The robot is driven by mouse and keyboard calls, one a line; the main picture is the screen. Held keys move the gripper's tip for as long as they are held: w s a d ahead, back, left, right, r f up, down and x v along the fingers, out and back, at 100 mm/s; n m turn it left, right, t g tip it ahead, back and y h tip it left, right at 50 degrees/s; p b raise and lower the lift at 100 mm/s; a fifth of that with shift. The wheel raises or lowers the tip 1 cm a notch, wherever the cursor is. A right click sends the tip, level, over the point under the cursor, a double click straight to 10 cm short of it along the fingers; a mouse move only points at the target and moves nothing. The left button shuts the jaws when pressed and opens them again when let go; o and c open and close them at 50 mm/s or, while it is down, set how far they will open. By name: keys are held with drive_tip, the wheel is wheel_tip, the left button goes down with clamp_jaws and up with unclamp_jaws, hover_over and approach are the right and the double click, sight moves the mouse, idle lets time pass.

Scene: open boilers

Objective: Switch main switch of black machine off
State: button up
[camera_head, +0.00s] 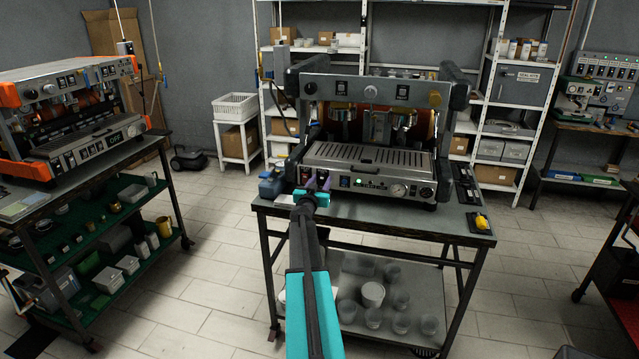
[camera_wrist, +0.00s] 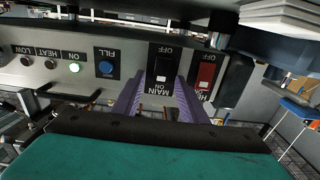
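The black machine (camera_head: 365,160) stands on a metal table in the middle of the head view. Its main switch (camera_wrist: 163,68) is a black rocker on a plate marked MAIN, ON and OFF, seen upside down in the wrist view. I cannot tell which side of it is pressed. My gripper (camera_head: 318,183) is at the left end of the machine's front panel. Its two purple fingers (camera_wrist: 164,88) are apart, one toward each side of the main switch plate, with nothing between them. Contact cannot be told.
A red switch (camera_wrist: 205,75) sits close beside the main switch, and a blue FILL button (camera_wrist: 106,67) on its other side. A blue container (camera_head: 271,185) stands left of the machine. An orange machine (camera_head: 70,110) stands on another table at left. The floor between is clear.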

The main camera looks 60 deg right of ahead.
clamp_jaws()
drive_tip(key=shift+f+b, duration=0.3)
drive_tip(key=shift+b, duration=0.85)
drive_tip(key=h+b, duration=0.1)
drive_tip(key=b, duration=0.4)
drive_tip(key=h+b, duration=0.1)
drive_tip(key=b, duration=0.4)
drive_tip(key=shift+s+f+t, duration=0.2)
drive_tip(key=shift+f+t, duration=0.15)
drive_tip(key=shift+t, duration=0.05)
drive_tip(key=shift+h+b, duration=0.6)
drive_tip(key=shift+b, duration=1.05)
drive_tip(key=shift+r, duration=0.1)
